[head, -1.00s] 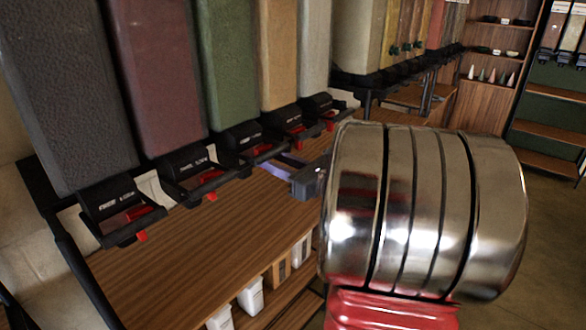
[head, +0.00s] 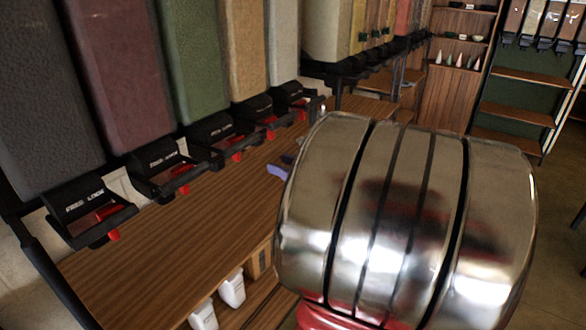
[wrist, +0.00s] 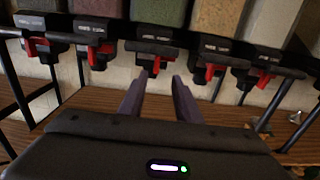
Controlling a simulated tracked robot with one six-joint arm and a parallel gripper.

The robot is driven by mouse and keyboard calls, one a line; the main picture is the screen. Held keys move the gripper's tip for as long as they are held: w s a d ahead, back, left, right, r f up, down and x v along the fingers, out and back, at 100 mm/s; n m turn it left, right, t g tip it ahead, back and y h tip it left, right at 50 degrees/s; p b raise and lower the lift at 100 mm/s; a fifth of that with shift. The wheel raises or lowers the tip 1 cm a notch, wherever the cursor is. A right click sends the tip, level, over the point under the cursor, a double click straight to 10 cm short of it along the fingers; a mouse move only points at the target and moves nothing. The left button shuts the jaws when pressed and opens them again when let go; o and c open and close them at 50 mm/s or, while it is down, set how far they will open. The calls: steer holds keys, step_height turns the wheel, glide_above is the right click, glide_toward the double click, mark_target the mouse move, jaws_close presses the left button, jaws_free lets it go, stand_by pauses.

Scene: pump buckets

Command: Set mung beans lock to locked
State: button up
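A row of bulk dispensers hangs over a wooden counter. No readable label marks the mung beans; the green-filled dispenser (head: 193,60) is the likely one. Its black lock unit (head: 212,132) has a red lever (head: 237,156). In the wrist view that black unit (wrist: 150,46) is ahead of my gripper, with its red piece (wrist: 155,66) between the fingertips in the picture. My gripper (wrist: 161,76) is open and empty, its two purple fingers apart. In the head view its fingertips (head: 281,166) are over the counter, apart from the dispensers; my arm hides the rest.
Neighbouring lock units with red levers stand close on both sides, under the maroon (head: 122,80) and tan (head: 245,50) dispensers. The wooden counter (head: 165,235) below is mostly clear. White containers (head: 232,288) sit on a lower shelf. Shelving (head: 460,85) stands at the back.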

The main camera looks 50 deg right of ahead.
steer(key=shift+s, duration=0.8)
steer(key=w+a+f+n+g+y, duration=0.3)
steer(key=a+f+n+g+y, duration=0.15)
steer(key=a, duration=0.65)
steer(key=s+a+f+n+g+h, duration=0.2)
steer(key=s+a+f+n+g, duration=0.2)
steer(key=a+f+n+g, duration=0.75)
steer(key=s+a+r+n+t+h, duration=0.1)
steer(key=s+a+r+n+h, duration=0.1)
steer(key=n, duration=0.7)
steer(key=s+a+r+n+t+h, duration=0.1)
steer(key=a+r+n+t+h, duration=0.1)
steer(key=a+r+n, duration=0.2)
steer(key=a+n, duration=0.3)
steer(key=n, duration=0.2)
steer(key=shift+s+a+r+n+t, duration=0.2)
steer(key=shift+s+r+n+t, duration=0.1)
steer(key=shift+s+r+n, duration=0.1)
